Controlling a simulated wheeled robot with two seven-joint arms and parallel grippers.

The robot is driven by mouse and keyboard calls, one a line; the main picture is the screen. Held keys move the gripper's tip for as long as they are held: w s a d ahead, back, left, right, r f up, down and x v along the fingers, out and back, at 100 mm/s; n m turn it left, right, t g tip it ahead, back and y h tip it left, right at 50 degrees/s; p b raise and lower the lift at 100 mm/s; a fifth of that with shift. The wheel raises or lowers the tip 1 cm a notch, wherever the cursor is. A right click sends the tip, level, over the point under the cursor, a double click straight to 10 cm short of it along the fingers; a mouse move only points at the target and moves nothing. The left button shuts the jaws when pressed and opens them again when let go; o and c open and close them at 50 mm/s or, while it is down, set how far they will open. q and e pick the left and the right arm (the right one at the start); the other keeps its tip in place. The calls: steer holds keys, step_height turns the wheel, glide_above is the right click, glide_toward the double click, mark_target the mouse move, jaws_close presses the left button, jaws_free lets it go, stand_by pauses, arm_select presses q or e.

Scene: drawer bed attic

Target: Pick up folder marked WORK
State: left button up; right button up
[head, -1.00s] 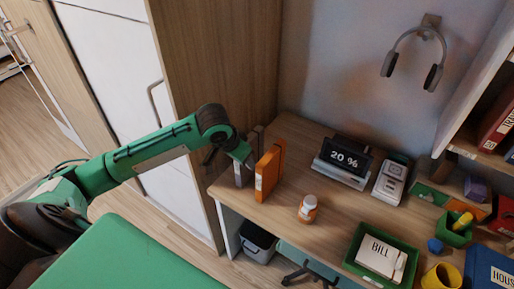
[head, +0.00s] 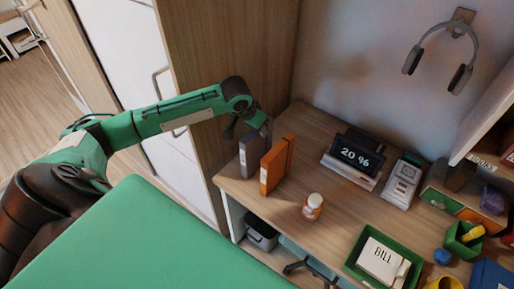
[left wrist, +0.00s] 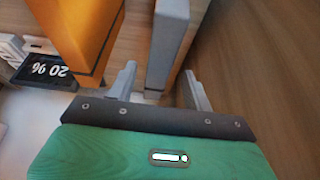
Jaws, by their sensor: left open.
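A grey folder (head: 250,155) and an orange folder (head: 277,165) stand upright side by side at the left end of the desk. I cannot read a WORK label on either. My left gripper (head: 264,130) is at the top of the grey folder, towards the wall. In the left wrist view, the open left gripper (left wrist: 160,88) has its fingers on either side of the grey folder (left wrist: 170,35), with gaps showing. The orange folder (left wrist: 78,35) is just outside the left-hand finger. My right gripper is not in view.
A pill bottle (head: 312,207) stands in front of the folders. A "20 %" display (head: 356,155) and a white device (head: 402,184) are farther right. A green tray (head: 353,262) holds a BILL paper. A wooden cabinet (head: 235,60) rises close behind the arm.

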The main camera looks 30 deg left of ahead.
mark_target(257, 149)
arm_select(q)
steer(key=p+x, duration=0.1)
steer(key=x, duration=0.2)
steer(key=shift+d+f, duration=0.15)
steer(key=shift+f, duration=0.25)
steer(key=shift+w+f, duration=0.15)
steer(key=shift+f, duration=0.4)
steer(key=shift+f+p, duration=0.15)
steer(key=shift+p, duration=0.3)
steer(key=shift+f, duration=0.1)
jaws_close()
